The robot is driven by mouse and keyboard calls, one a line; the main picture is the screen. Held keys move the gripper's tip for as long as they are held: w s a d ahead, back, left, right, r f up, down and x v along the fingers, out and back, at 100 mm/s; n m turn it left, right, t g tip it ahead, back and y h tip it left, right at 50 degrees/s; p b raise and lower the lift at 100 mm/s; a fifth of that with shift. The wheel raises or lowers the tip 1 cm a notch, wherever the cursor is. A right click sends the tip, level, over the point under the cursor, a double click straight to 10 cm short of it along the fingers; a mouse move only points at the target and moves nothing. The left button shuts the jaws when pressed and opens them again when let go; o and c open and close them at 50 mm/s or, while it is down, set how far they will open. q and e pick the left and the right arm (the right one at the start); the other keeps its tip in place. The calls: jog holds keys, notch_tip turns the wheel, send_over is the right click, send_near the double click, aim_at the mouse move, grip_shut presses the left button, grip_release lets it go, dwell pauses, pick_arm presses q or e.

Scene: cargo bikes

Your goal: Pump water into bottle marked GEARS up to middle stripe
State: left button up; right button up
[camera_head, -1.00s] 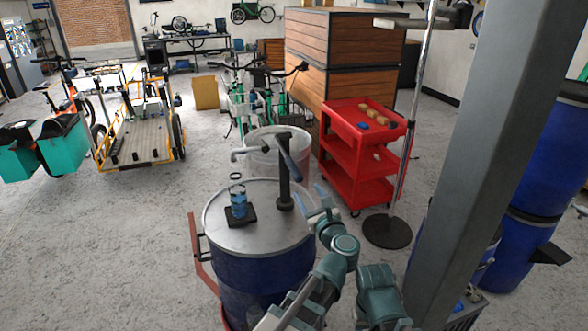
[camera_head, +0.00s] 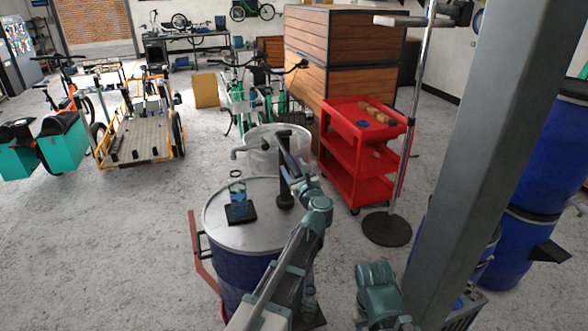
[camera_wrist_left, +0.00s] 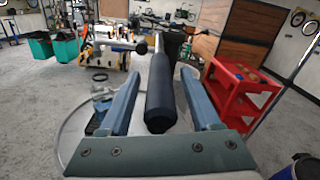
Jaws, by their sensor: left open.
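A clear bottle (camera_head: 238,198) with blue in its lower part stands upright on a black pad (camera_head: 240,215) on the blue drum's grey lid (camera_head: 225,234). Its marking and stripes are too small to read. It also shows at the left in the wrist view (camera_wrist_left: 102,102). The black hand pump (camera_head: 284,180) rises from the lid, with its spout (camera_head: 238,152) above the bottle. My left gripper (camera_head: 297,170) is at the pump handle. In the wrist view the dark handle grip (camera_wrist_left: 161,100) lies between the two open fingers (camera_wrist_left: 160,98), with gaps on both sides. My right gripper is not visible.
A red cart (camera_head: 350,150) with small items stands behind right, near a pole with a round base (camera_head: 387,230). A grey column (camera_head: 480,150) is at the right. A whitish tub (camera_head: 262,160) stands behind the drum.

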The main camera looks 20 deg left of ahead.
pick_arm(q)
grip_shut()
dwell(0.3)
dwell(1.1)
